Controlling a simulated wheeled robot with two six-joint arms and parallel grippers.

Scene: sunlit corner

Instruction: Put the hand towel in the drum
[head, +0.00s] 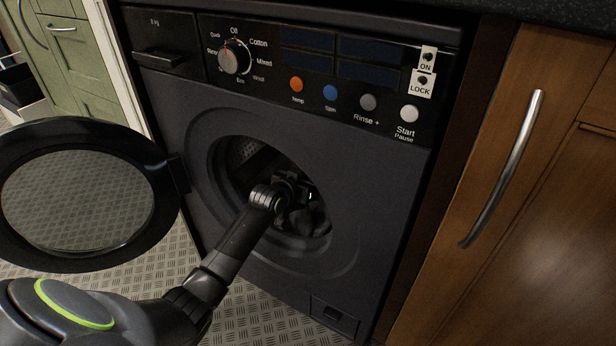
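The drum (245,152) of the dark washing machine shows through its round opening, and the round door (72,198) stands wide open to the left. My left arm comes in from the lower left and its wrist reaches into the opening. My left gripper (298,196) is inside the opening, small and in shadow. I cannot tell whether its fingers are open or shut. A dark grey, lumpy shape (311,218) shows beside and below the gripper in the drum; I cannot tell whether it is the hand towel. No towel shows clearly elsewhere. My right gripper is out of view.
The machine's control panel (310,70) has a dial, several buttons and ON and LOCK labels. A wooden cabinet (545,230) with a metal handle (507,170) stands close on the right. Green cabinets (80,60) are at the far left. The patterned floor (262,322) is clear.

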